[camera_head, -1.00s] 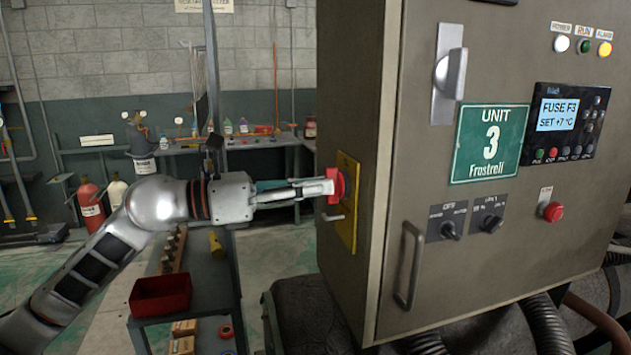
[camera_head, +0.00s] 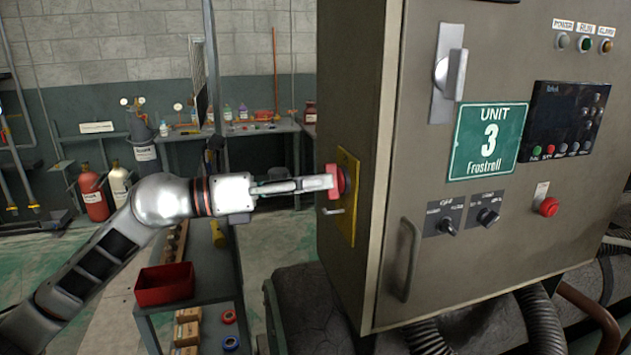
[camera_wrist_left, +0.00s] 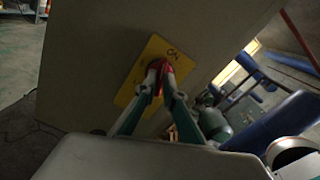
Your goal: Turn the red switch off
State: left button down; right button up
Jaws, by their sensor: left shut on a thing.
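The red switch (camera_head: 335,182) sits on a yellow plate (camera_head: 347,215) on the left side of the grey control cabinet (camera_head: 480,270). My left gripper (camera_head: 328,182) reaches it from the left and is shut on the switch's red handle. In the left wrist view both fingers (camera_wrist_left: 163,78) close around the red switch (camera_wrist_left: 161,66), in front of the yellow plate (camera_wrist_left: 128,92). The fingers hide part of the handle. The cabinet's display (camera_head: 557,113) is dark, and its indicator lamps (camera_head: 585,44) look dim. My right gripper does not show.
A bar handle (camera_head: 411,262) and a red push button (camera_head: 549,206) stick out of the cabinet front. A cart with a red bin (camera_head: 164,284) stands below my left arm. Thick hoses (camera_head: 545,325) run below the cabinet. Gas cylinders (camera_head: 94,195) stand at the back left.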

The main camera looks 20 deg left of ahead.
pick_arm(q)
jog(key=shift+d+f, duration=0.1)
jog(key=shift+f, duration=0.25)
jog(key=n+p, duration=0.1)
jog(key=n, duration=0.3)
jog(key=shift+p, duration=0.4)
jog(key=shift+n, duration=0.4)
